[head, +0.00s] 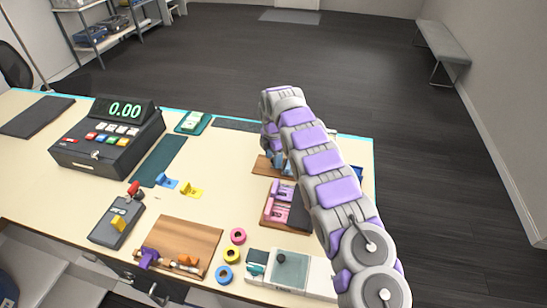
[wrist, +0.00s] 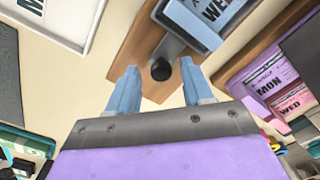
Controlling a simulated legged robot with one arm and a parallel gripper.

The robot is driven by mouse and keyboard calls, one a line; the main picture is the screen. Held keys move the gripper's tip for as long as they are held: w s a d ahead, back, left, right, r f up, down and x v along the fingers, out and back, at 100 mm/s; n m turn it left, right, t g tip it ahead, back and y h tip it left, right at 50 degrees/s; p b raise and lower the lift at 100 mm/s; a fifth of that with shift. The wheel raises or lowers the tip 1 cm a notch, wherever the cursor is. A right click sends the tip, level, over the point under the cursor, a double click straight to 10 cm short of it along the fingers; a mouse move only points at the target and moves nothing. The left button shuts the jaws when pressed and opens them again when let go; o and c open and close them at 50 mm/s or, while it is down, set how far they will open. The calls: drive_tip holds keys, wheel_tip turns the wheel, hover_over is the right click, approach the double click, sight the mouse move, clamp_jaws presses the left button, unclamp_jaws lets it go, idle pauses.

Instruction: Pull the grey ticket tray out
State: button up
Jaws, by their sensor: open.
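In the wrist view the grey ticket tray (wrist: 170,46) sits on a wooden base (wrist: 135,45) and holds blue tickets (wrist: 212,14), one marked WED. A round black knob (wrist: 161,70) is at its near end. My gripper (wrist: 158,67) is open, with one blue finger on each side of the knob; I cannot tell whether either finger touches it. In the head view part of the wooden base (head: 262,167) shows left of my arm, and the arm hides most of the tray.
A second wooden holder with purple and pink tickets (head: 280,193) stands just nearer on the counter (head: 60,185). A cash register (head: 108,138), a wooden board (head: 180,242), tape rolls (head: 238,236) and a small grey box (head: 117,222) are to the left.

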drive_tip(key=shift+c, duration=0.3)
clamp_jaws()
idle(0.4)
